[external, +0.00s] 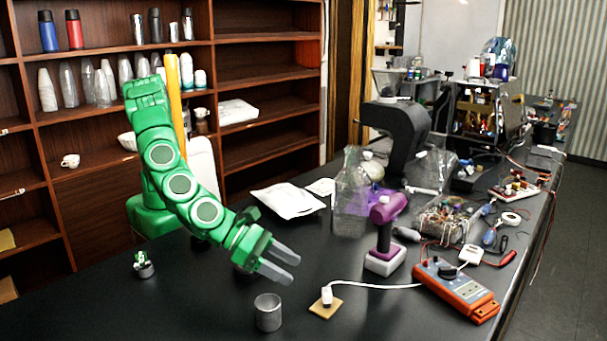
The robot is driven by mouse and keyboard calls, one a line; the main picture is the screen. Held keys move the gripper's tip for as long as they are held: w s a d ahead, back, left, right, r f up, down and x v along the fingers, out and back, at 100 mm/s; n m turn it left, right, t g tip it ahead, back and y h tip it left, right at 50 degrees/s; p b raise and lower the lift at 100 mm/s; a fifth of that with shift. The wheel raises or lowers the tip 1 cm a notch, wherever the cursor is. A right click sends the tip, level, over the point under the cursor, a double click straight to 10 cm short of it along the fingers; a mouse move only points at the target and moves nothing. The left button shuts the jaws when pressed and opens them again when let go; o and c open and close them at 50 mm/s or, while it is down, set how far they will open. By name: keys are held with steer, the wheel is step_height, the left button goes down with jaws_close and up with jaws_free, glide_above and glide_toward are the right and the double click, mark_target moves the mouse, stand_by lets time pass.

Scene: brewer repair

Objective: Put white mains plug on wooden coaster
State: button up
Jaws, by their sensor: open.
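The white mains plug (327,295) stands upright on the small wooden coaster (322,312), on the black worktop. Its white cable runs right from it toward the orange multimeter. I cannot tell exactly how the plug's base meets the coaster. My gripper (294,269) is open and empty, with its two grey fingers pointing right. In the picture it is up and left of the plug, apart from it.
A grey metal cup (268,312) stands left of the coaster. Clear plastic containers (350,200) and white packets (287,200) are farther back.

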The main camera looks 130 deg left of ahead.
steer(key=shift+v, duration=1.35)
steer(key=shift+a, duration=0.1)
steer(key=s+a+r+n+g+y, duration=0.1)
steer(key=s+a+r+n+g, duration=0.15)
steer(key=s+a+n, duration=0.35)
steer(key=s+a+r+n+g+y, duration=0.1)
steer(key=s+a+r+n, duration=0.3)
steer(key=a, duration=0.5)
steer(key=s+a+r+n+g, duration=0.1)
steer(key=s+a+n+g, duration=0.2)
steer(key=s, duration=0.5)
steer(key=s+a+r+n+g, duration=0.1)
steer(key=s+a+n, duration=0.25)
steer(key=s, duration=0.35)
steer(key=s+d+n+g+h, duration=0.1)
steer(key=s+n, duration=0.3)
steer(key=s, duration=0.7)
steer(key=s+d+f+n+g+h, duration=0.1)
steer(key=s+d+n+h, duration=0.3)
steer(key=s, duration=0.7)
steer(key=s+d+f+n+g+h, duration=0.1)
steer(key=s+n, duration=0.4)
steer(key=s, duration=0.6)
steer(key=shift+s+d+f+n+g+h, duration=0.15)
steer(key=shift+s+d+n+g+h, duration=0.15)
steer(key=shift+d+g+h, duration=0.6)
